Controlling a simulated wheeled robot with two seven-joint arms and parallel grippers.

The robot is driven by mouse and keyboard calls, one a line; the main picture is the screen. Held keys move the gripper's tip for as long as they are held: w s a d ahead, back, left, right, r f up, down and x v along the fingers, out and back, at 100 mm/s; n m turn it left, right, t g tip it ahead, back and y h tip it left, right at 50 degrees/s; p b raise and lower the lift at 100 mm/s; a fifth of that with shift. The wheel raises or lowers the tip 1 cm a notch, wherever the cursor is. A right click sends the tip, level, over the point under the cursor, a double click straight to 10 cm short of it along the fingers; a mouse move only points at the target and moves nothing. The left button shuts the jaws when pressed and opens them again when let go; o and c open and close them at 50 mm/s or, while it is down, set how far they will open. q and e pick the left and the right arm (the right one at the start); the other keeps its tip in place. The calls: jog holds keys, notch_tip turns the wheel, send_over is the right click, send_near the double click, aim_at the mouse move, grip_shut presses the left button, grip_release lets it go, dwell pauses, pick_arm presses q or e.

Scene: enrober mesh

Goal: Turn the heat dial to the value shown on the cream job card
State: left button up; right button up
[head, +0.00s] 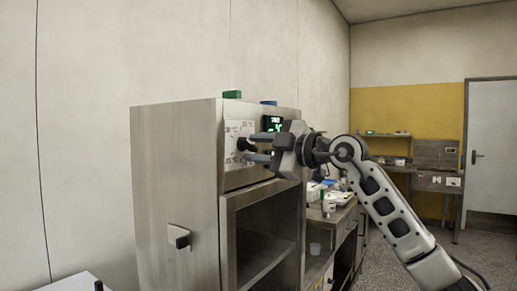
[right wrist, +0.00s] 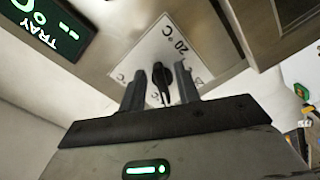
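The heat dial (head: 246,144) is a black knob on a white scale plate on the upper front of a steel cabinet (head: 175,160). In the right wrist view the dial (right wrist: 162,78) stands before the plate, where "20 °C" (right wrist: 178,42) can be read; other marks are partly covered. My right gripper (head: 262,147) is open, its two fingers (right wrist: 159,88) on either side of the dial with narrow gaps showing. A dark display (head: 273,124) with green characters is beside the plate; "TRAY" shows in the wrist view. I cannot make out a cream job card. My left gripper is out of view.
A green block (head: 232,94) and a blue block (head: 268,102) sit on the cabinet top. An open dark bay (head: 262,235) is below the panel. A cluttered bench (head: 340,220) stands behind to the right, with open floor near the grey door (head: 492,150).

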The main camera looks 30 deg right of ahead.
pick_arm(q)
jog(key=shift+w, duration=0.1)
